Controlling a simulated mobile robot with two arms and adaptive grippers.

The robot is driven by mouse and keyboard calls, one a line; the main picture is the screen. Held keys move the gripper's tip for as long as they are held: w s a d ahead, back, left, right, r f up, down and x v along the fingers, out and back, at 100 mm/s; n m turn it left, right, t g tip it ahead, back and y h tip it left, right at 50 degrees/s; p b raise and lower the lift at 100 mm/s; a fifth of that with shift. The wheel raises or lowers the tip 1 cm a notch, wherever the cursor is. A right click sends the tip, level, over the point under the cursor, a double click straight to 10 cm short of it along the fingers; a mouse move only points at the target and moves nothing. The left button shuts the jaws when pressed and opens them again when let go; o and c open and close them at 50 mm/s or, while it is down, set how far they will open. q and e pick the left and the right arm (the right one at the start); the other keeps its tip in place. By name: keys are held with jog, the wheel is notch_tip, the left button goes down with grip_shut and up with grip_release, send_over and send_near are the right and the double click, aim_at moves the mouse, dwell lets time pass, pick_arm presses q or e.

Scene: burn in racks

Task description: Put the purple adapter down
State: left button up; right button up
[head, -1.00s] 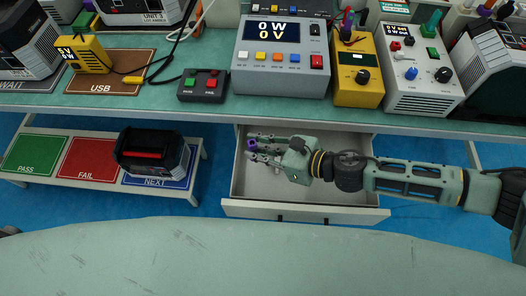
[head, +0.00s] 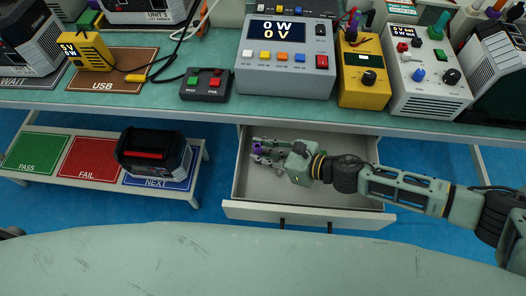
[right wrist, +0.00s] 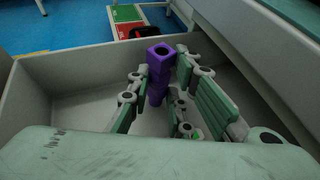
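The purple adapter (head: 259,148) is inside the open drawer, toward its left side. In the right wrist view the adapter (right wrist: 159,75) looks upright, with a square hollow top and a narrower lower part. My right gripper (head: 268,151) reaches into the drawer (head: 308,209) from the right. Its fingers stand on both sides of the adapter, and a gap shows between the left finger and the adapter in the right wrist view. The right finger is close to it; contact cannot be told. Whether the adapter's base touches the drawer floor is not clear. My left gripper is out of view.
The bench (head: 150,110) overhangs the drawer's back, with a grey power meter (head: 286,78), a yellow device (head: 363,82) and a button box (head: 206,85) on it. A low stand (head: 66,188) with PASS, FAIL and NEXT areas is left; a black unit (head: 152,153) covers part of NEXT.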

jog(key=o, duration=0.4)
jog(key=shift+r, duration=0.3)
jog(key=shift+s+d, duration=0.15)
jog(key=shift+d, duration=0.2)
jog(key=v, duration=1.1)
jog(key=shift+d, duration=0.1)
jog(key=shift+r, duration=0.1)
